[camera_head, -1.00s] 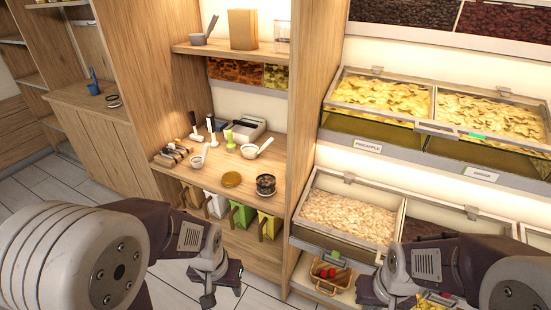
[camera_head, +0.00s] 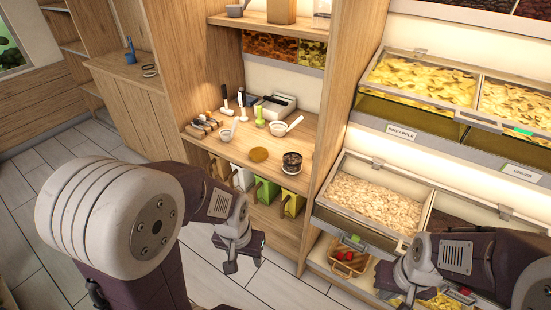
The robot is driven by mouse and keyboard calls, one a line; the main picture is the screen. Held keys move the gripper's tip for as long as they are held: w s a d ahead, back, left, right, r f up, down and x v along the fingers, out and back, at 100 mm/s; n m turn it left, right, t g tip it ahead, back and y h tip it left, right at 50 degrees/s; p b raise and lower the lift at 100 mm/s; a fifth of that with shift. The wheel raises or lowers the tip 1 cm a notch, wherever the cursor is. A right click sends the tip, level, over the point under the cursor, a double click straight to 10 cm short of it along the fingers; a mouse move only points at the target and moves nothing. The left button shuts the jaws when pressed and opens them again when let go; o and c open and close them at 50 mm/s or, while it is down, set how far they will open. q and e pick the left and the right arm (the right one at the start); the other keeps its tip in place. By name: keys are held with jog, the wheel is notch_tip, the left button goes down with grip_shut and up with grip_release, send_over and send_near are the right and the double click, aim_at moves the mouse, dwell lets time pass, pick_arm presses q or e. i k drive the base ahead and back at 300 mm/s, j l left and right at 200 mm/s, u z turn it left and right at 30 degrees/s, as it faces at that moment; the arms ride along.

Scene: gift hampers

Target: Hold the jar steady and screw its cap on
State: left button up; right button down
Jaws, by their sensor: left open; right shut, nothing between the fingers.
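The jar (camera_head: 291,164) stands upright on the wooden counter. It looks like a short glass jar with dark contents, and its top appears uncovered. A round golden-brown cap (camera_head: 258,155) lies flat on the counter just left of the jar, apart from it. My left gripper (camera_head: 243,262) is open and empty, hanging in front of and below the counter, away from the jar. My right gripper (camera_head: 398,300) is shut and empty at the lower right, in front of the bins; its fingertips are hard to make out.
On the wooden counter (camera_head: 218,151) are a white bowl (camera_head: 278,128), a scoop (camera_head: 295,124), a grey tray (camera_head: 272,106) and upright-handled tools. Coloured bags hang below. Bins of dried fruit (camera_head: 370,198) fill the right. A small basket (camera_head: 350,262) sits low beside my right arm.

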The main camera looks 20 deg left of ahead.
aim_at(292, 157)
jog(key=i+j+z, duration=0.45)
jog(key=i+j, duration=0.6)
jog(key=j, duration=0.1)
